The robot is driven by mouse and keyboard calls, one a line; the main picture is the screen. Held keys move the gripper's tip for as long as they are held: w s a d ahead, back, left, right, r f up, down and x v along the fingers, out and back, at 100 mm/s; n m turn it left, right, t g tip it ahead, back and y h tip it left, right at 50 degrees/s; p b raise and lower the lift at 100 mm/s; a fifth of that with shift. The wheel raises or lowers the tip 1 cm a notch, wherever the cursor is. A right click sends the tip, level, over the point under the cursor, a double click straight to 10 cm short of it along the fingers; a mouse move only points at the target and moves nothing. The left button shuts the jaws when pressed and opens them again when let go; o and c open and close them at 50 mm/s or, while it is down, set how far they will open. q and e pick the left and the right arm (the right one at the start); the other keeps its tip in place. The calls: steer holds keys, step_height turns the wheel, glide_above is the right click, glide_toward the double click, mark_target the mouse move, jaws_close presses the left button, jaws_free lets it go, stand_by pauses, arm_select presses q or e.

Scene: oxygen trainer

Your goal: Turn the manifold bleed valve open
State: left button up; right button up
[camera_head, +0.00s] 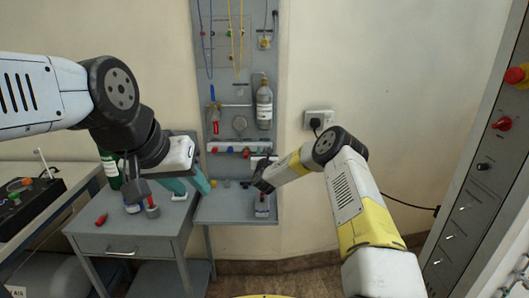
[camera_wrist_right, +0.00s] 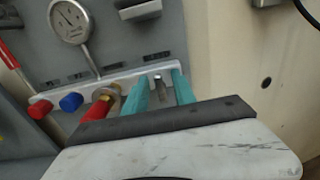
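The manifold (camera_head: 228,146) is a pale bar low on the grey wall panel, with red and blue knobs; it also shows in the right wrist view (camera_wrist_right: 128,78). In that view my right gripper (camera_wrist_right: 159,92) has its two teal fingers apart at the bar's right end. A small metal fitting (camera_wrist_right: 159,84) shows in the gap between them, possibly the bleed valve; I cannot tell whether the fingers touch it. In the head view my right gripper's fingers are hidden. My left gripper (camera_head: 187,184) has its teal fingers apart, above the grey side table, with nothing seen between them.
A round gauge (camera_wrist_right: 70,20) is above the manifold, and a grey bottle (camera_head: 264,106) hangs on the panel. A small shelf (camera_head: 225,209) juts out below. The grey side table (camera_head: 120,232) holds small tools. A control cabinet (camera_head: 476,170) stands at right.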

steer(key=shift+c, duration=0.2)
jaws_close()
